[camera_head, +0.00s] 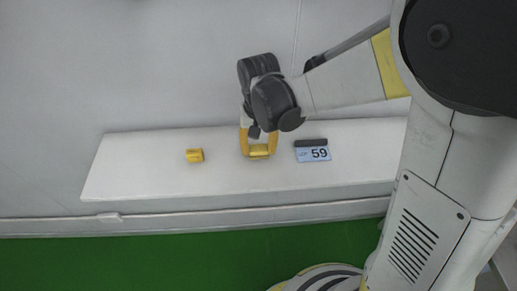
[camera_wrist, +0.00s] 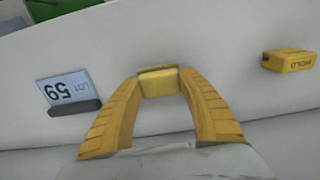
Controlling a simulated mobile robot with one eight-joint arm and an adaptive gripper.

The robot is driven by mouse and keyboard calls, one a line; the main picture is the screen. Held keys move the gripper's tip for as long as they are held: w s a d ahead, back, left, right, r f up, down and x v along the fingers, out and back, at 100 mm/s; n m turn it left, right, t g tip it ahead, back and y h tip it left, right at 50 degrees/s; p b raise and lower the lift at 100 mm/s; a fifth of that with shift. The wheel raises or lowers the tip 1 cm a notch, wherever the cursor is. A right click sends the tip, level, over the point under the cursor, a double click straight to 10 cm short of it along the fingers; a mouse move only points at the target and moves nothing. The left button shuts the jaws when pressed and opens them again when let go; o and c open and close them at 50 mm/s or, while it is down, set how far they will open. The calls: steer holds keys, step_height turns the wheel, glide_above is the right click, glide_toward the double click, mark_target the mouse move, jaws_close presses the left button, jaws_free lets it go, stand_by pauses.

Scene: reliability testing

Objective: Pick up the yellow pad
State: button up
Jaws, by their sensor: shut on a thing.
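My gripper (camera_head: 259,149) reaches down to the white shelf, with its yellow fingers on either side of a small yellow pad (camera_head: 259,154). The wrist view shows the pad (camera_wrist: 160,82) between the two fingertips, touching both, so the gripper is shut on it. The pad is at or just above the shelf surface; I cannot tell whether it touches. Part of its sides is hidden by the fingers.
The white shelf (camera_head: 140,178) also holds a yellow block (camera_head: 194,155) with dark lettering, left of my gripper. A blue card reading 59 (camera_head: 313,155) with a dark holder stands to the right. A grey wall rises behind; a green floor lies in front.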

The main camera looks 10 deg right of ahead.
mark_target(259, 148)
step_height(259, 148, up, 3)
steer(key=shift+r+p, duration=0.2)
steer(key=shift+p, duration=0.35)
steer(key=s+d+r+p, duration=0.3)
steer(key=s+d+r, duration=0.3)
steer(key=s+d, duration=0.2)
steer(key=shift+d+r, duration=0.2)
steer(key=shift+r, duration=0.1)
steer(key=o, duration=0.4)
steer(key=shift+c, duration=0.2)
steer(key=c, duration=0.3)
steer(key=shift+f, duration=0.1)
